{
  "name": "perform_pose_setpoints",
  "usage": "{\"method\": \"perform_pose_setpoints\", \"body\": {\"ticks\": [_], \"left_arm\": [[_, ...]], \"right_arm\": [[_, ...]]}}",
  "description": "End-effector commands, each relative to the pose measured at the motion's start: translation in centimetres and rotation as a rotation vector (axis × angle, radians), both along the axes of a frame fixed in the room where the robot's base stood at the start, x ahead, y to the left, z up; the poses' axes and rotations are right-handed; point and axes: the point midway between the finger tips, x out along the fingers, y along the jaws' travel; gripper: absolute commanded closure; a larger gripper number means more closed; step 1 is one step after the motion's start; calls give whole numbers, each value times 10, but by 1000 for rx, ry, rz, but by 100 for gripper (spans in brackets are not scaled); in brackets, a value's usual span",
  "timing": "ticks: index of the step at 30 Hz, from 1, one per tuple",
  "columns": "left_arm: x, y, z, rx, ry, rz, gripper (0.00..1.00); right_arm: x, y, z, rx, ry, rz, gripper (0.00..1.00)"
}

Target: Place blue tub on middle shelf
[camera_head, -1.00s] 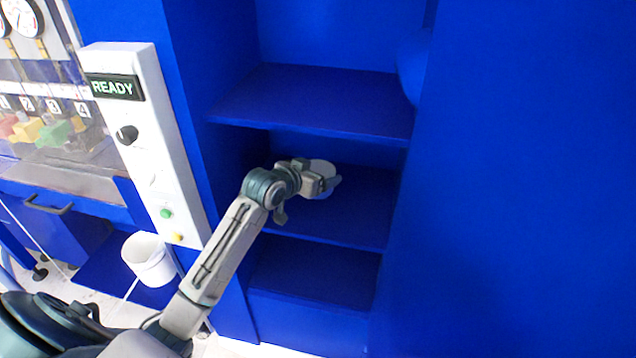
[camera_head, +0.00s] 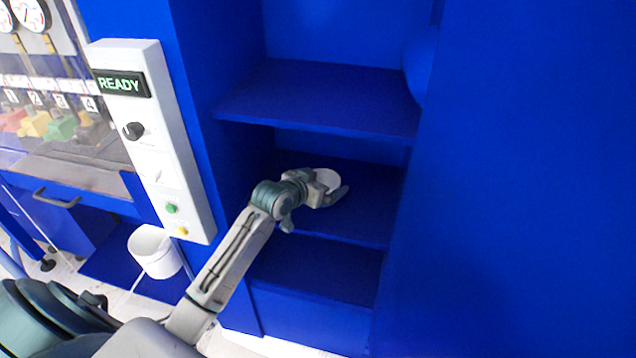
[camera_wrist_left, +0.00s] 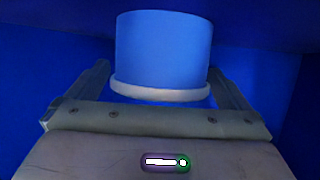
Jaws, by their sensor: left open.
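The blue tub (camera_wrist_left: 163,48) stands between the two fingers of my left gripper in the wrist view, with a pale rim on the end nearest the palm. In the head view its round white end (camera_head: 327,178) shows at the gripper, over the middle shelf (camera_head: 365,222). Its blue body blends into the blue shelving there, so I cannot tell if it touches the shelf. My left gripper (camera_head: 330,192) is open, with one finger on each side of the tub. My right gripper is not in view.
An upper shelf (camera_head: 325,100) is close above the gripper, and a lower shelf (camera_head: 318,270) lies below. Cabinet walls flank the opening. To the left are a white control box (camera_head: 155,140) reading READY and a white bucket (camera_head: 153,252).

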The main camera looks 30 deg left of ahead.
Motion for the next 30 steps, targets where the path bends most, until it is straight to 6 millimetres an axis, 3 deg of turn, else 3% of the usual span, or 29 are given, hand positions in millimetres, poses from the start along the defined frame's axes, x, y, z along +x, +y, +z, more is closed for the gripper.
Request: {"method": "perform_pose_setpoints", "body": {"ticks": [5,12,18,30], "left_arm": [[-15,3,5,4,-2,-1,0],[-64,10,25,9,0,-3,0],[-93,14,38,7,-1,-1,0],[-110,15,47,1,-1,0,0]], "right_arm": [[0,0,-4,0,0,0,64],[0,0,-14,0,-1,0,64],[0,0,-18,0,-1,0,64],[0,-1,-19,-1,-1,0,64]]}}
